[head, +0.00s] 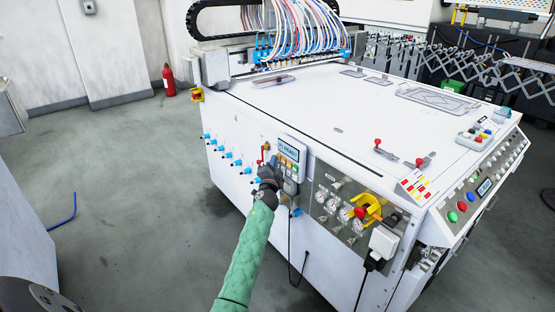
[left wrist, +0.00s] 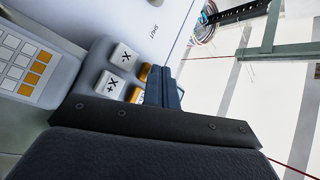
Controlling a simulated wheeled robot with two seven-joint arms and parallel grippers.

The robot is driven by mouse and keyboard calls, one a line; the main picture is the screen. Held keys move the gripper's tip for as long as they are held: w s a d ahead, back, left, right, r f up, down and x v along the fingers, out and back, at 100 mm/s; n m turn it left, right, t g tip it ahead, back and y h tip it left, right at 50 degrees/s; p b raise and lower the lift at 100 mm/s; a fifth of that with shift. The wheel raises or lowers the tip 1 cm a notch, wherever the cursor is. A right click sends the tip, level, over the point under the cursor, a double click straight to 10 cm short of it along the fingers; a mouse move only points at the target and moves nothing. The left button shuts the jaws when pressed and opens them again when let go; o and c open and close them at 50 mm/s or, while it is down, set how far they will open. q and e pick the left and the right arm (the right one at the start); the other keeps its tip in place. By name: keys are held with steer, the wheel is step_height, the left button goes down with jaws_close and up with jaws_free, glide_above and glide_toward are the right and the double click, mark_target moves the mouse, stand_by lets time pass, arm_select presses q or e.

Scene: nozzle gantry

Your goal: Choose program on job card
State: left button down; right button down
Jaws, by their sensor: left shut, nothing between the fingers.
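A grey control pendant (head: 291,158) hangs on the machine's front side, with a small lit display (head: 288,147) whose text is too small to read surely. My left gripper (head: 268,180) is shut and empty at the pendant's lower left. Its dark fingers (left wrist: 166,86) are close over the orange keys and partly hide them; contact cannot be told. A panel with a grid of white and orange squares (left wrist: 25,65) shows at the left. My right gripper is not in view.
The white machine (head: 320,115) fills the middle. Blue fittings (head: 228,155) line its side left of the pendant. Gauges and a yellow-red knob (head: 367,208) are to the right. A tilted card with coloured squares (head: 415,186) is at the corner. Floor is free at left.

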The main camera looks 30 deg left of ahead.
arm_select(q)
steer(key=shift+w+d, duration=0.1)
steer(key=shift+w, duration=0.1)
stand_by(0.6)
steer(key=shift+s+a, duration=0.35)
steer(key=shift+s, duration=0.55)
steer(key=shift+s+p, duration=0.1)
steer(key=shift+p, duration=0.2)
steer(key=s, duration=0.1)
steer(key=s+a+p, duration=0.1)
steer(key=s, duration=0.1)
steer(key=s+a, duration=0.1)
steer(key=shift+s, duration=0.2)
stand_by(0.3)
